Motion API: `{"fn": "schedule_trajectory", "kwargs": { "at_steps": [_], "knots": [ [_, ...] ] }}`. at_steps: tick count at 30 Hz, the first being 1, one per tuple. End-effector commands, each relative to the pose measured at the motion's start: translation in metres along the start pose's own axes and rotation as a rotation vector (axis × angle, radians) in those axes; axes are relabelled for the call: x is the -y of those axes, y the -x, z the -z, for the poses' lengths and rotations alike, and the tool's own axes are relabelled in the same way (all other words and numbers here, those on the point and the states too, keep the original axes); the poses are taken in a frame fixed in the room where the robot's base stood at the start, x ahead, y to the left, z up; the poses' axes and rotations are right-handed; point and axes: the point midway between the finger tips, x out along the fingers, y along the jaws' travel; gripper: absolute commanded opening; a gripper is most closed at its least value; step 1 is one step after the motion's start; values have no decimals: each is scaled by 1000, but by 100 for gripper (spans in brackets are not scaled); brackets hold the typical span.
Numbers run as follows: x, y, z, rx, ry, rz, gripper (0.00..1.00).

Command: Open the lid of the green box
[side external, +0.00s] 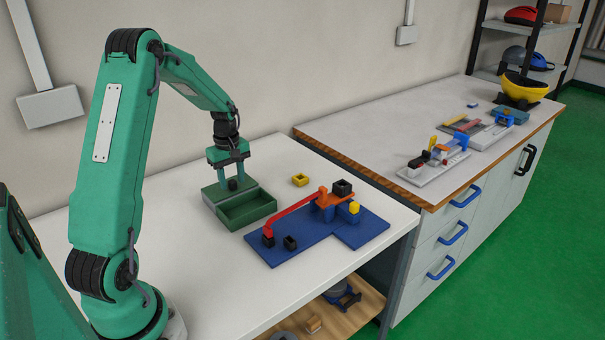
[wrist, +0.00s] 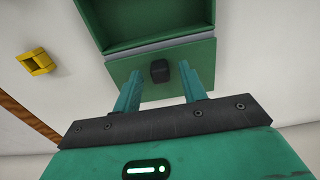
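The green box (side external: 262,212) stands on the white table, and an open, empty compartment shows in it. Its flat green lid (side external: 211,192) lies at the compartment's left side, with a black knob (side external: 232,185) on top. In the wrist view the lid (wrist: 118,70) and its black knob (wrist: 160,71) lie just below the open part of the box (wrist: 150,42), with a grey strip between. My gripper (side external: 231,171) points down over the lid. In the wrist view my gripper (wrist: 161,80) is open, its fingers either side of the knob with gaps showing. I cannot tell the fingertips' exact height.
A small yellow open block (side external: 300,180) lies behind the box; it also shows in the wrist view (wrist: 35,62). A blue board (side external: 300,247) with a red bar (side external: 295,213) and black blocks stands to the right. The white table (side external: 190,265) is clear in front.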

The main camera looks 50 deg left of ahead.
Motion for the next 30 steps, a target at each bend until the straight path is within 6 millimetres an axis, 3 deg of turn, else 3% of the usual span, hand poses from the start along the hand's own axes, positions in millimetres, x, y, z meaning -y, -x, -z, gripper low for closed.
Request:
{"fn": "schedule_trajectory", "kwargs": {
  "at_steps": [8,24,30],
  "knots": [
    [0,6,0,-1,0,-1,42],
    [0,67,0,-1,0,-2,42],
    [0,78,0,0,0,0,42]
  ]
}}
